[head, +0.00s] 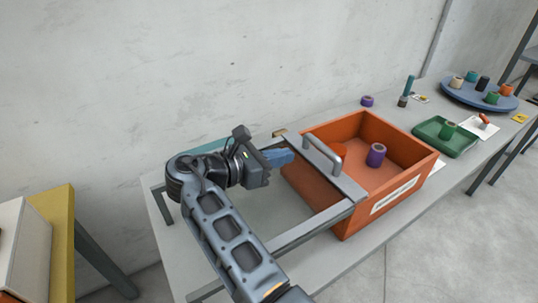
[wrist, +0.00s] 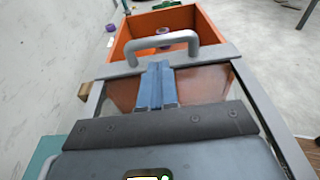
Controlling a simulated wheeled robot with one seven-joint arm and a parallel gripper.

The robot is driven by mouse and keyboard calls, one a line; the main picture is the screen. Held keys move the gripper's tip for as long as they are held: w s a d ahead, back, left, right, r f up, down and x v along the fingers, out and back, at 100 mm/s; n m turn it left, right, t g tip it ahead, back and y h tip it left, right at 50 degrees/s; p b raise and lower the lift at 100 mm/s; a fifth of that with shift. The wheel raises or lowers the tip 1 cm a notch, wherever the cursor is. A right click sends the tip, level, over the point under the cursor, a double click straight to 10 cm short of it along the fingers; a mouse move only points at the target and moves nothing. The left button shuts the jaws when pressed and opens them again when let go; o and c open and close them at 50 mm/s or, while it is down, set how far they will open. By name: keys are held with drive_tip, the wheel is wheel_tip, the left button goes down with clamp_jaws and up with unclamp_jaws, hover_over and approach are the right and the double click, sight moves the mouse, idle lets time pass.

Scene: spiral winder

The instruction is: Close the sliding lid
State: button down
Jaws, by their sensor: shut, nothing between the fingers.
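The orange box (head: 400,188) stands on the grey table with its right part open. The sliding lid (head: 345,183) has a grey edge bar with a raised handle (head: 322,155), and lies across the left part of the box. In the wrist view the handle (wrist: 165,46) arches ahead of my fingers, and orange shows through the see-through lid panel (wrist: 203,84). My gripper (head: 288,157) has blue fingers, shut and empty, just left of the handle. In the wrist view the fingertips (wrist: 158,68) point at the handle bar; I cannot tell whether they touch it.
A purple spool (head: 376,155) stands inside the box. Grey rails (head: 300,232) extend left from the box. A green tray (head: 445,137) and a blue turntable (head: 478,95) with several spools stand to the right. The wall runs close behind the table.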

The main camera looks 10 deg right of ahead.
sight(320, 148)
drive_tip(key=p+x, duration=0.1)
drive_tip(key=x, duration=0.7)
drive_tip(key=shift+d, duration=0.2)
